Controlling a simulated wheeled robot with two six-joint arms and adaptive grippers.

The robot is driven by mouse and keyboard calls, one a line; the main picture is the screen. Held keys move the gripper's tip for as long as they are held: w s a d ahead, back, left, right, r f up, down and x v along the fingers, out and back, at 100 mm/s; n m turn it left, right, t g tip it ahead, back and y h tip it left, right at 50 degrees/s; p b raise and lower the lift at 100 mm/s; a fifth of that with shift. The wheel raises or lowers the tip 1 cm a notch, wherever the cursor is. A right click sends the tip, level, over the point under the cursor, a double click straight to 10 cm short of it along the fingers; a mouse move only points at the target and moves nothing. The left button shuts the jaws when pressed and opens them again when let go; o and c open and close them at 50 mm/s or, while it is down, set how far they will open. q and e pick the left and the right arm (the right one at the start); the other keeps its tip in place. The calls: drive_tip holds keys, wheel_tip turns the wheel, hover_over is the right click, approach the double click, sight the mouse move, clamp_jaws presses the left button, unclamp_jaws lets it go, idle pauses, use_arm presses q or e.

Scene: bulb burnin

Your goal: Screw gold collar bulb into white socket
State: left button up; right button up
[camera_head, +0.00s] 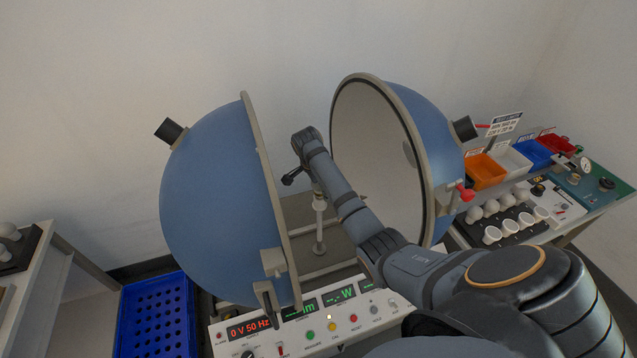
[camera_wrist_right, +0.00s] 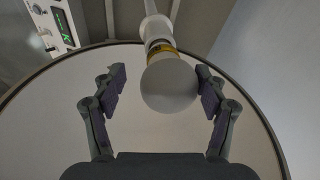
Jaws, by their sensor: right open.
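In the right wrist view, a round white bulb (camera_wrist_right: 168,86) with a gold collar (camera_wrist_right: 160,47) sits at the end of the white socket (camera_wrist_right: 152,26), in line with it. How deep the collar sits in the socket I cannot tell. My right gripper (camera_wrist_right: 162,80) is open, with one finger on each side of the bulb. The right finger looks close to the glass, and the left finger has a clear gap. In the head view, my right arm reaches between the two sphere halves over the post (camera_head: 320,222), and the bulb is hidden. My left gripper is out of view.
The blue sphere halves (camera_head: 215,195) stand open on both sides of my right arm. A control panel (camera_head: 310,324) with lit displays is in front. A blue crate (camera_head: 155,315) is at the lower left. A right-hand bench holds several bulbs (camera_head: 492,207) and coloured bins (camera_head: 485,171).

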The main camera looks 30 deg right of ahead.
drive_tip(key=n, duration=0.4)
drive_tip(key=shift+s+t+y, duration=0.35)
drive_tip(key=shift+t+y, duration=0.05)
drive_tip(key=shift+a+n, duration=0.1)
drive_tip(key=shift+n, duration=0.9)
